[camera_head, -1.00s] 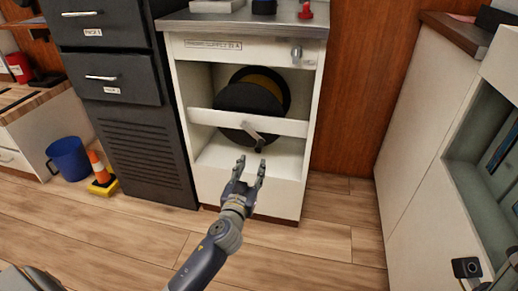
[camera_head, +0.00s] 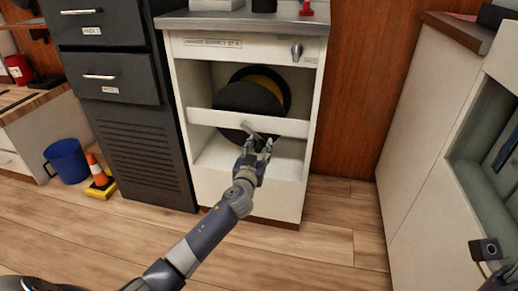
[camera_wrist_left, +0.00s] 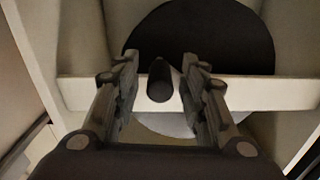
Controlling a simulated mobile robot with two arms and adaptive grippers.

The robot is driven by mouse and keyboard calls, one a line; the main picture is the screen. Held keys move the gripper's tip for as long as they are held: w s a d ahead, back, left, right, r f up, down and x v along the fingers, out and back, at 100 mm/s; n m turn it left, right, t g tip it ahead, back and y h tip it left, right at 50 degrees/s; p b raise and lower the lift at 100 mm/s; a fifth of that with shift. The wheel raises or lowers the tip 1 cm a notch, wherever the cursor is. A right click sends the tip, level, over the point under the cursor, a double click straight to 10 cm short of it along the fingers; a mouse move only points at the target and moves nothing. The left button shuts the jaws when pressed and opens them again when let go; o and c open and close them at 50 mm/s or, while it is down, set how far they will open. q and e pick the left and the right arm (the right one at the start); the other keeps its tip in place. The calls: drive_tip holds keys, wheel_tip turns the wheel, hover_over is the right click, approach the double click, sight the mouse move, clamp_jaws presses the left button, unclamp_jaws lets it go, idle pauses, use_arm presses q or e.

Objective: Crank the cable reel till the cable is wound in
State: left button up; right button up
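The cable reel (camera_head: 252,97), a black disc with a tan-brown band of cable behind it, sits inside an open white cabinet. A grey crank arm with a dark knob shows in front of the cabinet's white crossbar (camera_head: 215,117). My left gripper (camera_head: 258,143) is at the crank, its fingers open on either side of the dark knob. In the left wrist view the crank knob (camera_wrist_left: 160,80) stands between the two open fingertips, with a gap on each side. The reel (camera_wrist_left: 225,40) shows behind it.
A black drawer cabinet (camera_head: 150,150) stands left of the white cabinet. A blue bucket (camera_head: 66,160) and an orange-and-yellow cone (camera_head: 97,172) are on the floor at left. A white cupboard (camera_head: 425,130) is at right. The floor in front is clear.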

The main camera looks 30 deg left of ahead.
use_arm(q)
clamp_jaws()
drive_tip(key=shift+f, duration=0.1)
